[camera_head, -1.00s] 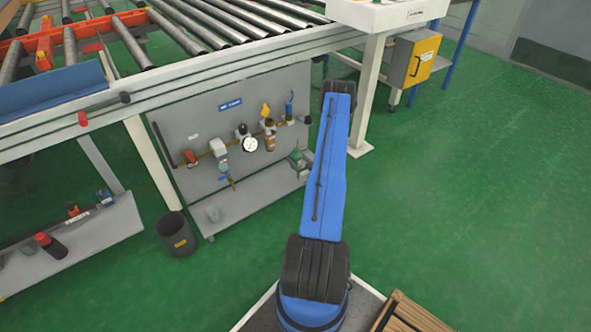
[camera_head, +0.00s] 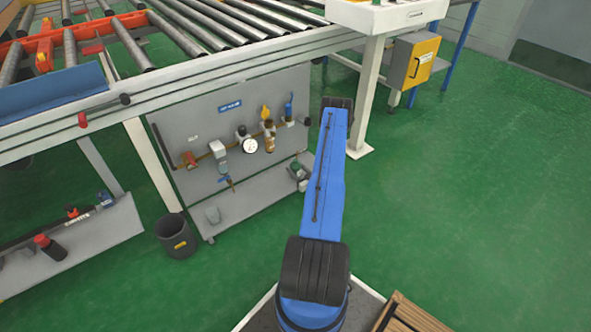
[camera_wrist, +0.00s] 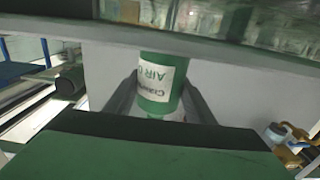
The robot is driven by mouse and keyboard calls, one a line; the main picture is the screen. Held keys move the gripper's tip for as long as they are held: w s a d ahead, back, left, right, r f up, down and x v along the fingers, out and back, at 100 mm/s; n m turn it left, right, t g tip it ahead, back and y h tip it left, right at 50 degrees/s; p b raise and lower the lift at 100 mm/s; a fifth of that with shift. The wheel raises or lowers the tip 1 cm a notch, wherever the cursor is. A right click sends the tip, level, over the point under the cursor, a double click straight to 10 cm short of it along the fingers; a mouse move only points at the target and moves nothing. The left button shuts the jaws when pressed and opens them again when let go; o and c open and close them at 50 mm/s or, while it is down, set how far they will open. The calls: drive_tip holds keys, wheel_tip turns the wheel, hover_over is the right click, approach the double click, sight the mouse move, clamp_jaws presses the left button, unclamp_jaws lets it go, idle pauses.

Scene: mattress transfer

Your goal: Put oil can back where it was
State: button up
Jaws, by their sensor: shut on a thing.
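The oil can is a green cylinder (camera_wrist: 160,68) with a white label printed with "AIR", seen in the wrist view. My gripper (camera_wrist: 160,88) is shut on it, with one dark finger on each side of its body. The can's lower end is partly hidden between the fingers. In the head view a small green shape (camera_head: 297,168) with grey parts shows left of my blue arm, over the right end of the low shelf (camera_head: 250,197). It appears to be the can and gripper, but it is too small to tell whether it touches the shelf.
A grey panel (camera_head: 190,130) with a gauge (camera_head: 250,146), valves and an amber bowl (camera_head: 270,143) stands behind the shelf. The roller conveyor (camera_head: 215,50) overhangs it. A dark bin (camera_head: 176,240) stands at left. The green floor at right is clear.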

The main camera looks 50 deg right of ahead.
drive_tip(key=o, duration=1.3)
drive_tip(key=shift+r, duration=0.1)
drive_tip(key=v, duration=1.2)
